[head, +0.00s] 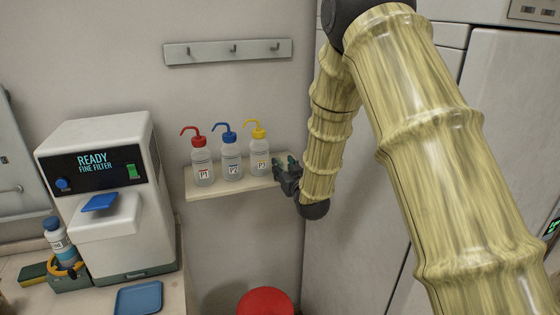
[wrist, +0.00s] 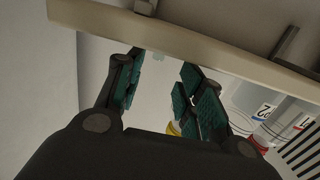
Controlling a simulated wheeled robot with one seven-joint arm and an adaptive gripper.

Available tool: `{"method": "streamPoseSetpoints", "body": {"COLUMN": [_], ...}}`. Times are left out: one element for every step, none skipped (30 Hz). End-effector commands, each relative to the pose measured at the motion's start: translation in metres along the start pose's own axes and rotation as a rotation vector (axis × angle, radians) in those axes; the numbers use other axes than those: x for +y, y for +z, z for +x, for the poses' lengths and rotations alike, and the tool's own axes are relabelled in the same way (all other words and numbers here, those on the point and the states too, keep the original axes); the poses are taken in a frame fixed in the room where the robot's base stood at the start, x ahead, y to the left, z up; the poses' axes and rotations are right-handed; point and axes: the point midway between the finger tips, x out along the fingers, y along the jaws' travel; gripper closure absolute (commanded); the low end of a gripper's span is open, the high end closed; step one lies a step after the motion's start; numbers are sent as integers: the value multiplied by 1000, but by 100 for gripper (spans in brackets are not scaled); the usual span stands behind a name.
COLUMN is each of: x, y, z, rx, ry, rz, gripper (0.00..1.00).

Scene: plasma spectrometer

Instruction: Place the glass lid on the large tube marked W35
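Neither the glass lid nor the large tube marked W35 can be made out in either view. My gripper (head: 287,163) is at the right end of a small wall shelf (head: 232,188), just right of the yellow-topped bottle P3 (head: 259,150). In the wrist view my gripper (wrist: 160,85) shows its teal finger pads spread apart, with no clearly held object between them. A yellow cap (wrist: 173,128) shows partly behind the right finger. I cannot tell whether a finger touches the bottle or the shelf.
The red-topped bottle P1 (head: 203,165) and blue-topped bottle P2 (head: 231,160) share the shelf. A hook rail (head: 228,52) is above. A white machine reading READY FINE FILTER (head: 100,190), a blue tray (head: 139,298) and a labelled bottle (head: 58,243) are left. A red round top (head: 265,302) is below.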

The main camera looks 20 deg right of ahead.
Motion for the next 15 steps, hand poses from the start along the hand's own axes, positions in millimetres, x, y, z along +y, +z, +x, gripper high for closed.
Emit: {"method": "streamPoseSetpoints", "body": {"x": [0, 0, 0, 1, 1, 2, 2, 3, 4, 4, 5, 6, 6, 6, 6], "y": [0, 0, 0, -1, -1, -2, -2, -2, -2, -3, -3, -2, -2, -2, -1], "z": [2, 4, 5, 6, 7, 10, 12, 14, 18, 22, 25, 29, 32, 35, 40], "rx": [-1, -1, 0, 0, 0, 0, 0, -1, -1, 0, 0, -1, 0, 0, 0], "ry": [0, 0, 1, 1, 1, 1, 2, 2, 2, 3, 3, 3, 4, 4, 4], "rz": [0, 0, 0, 0, 0, 0, 0, 0, 0, 0, 0, 0, 0, 0, 0], "gripper": [62, 62, 62, 62, 62, 62, 62, 62, 62, 62, 62, 62, 62, 62, 62]}}
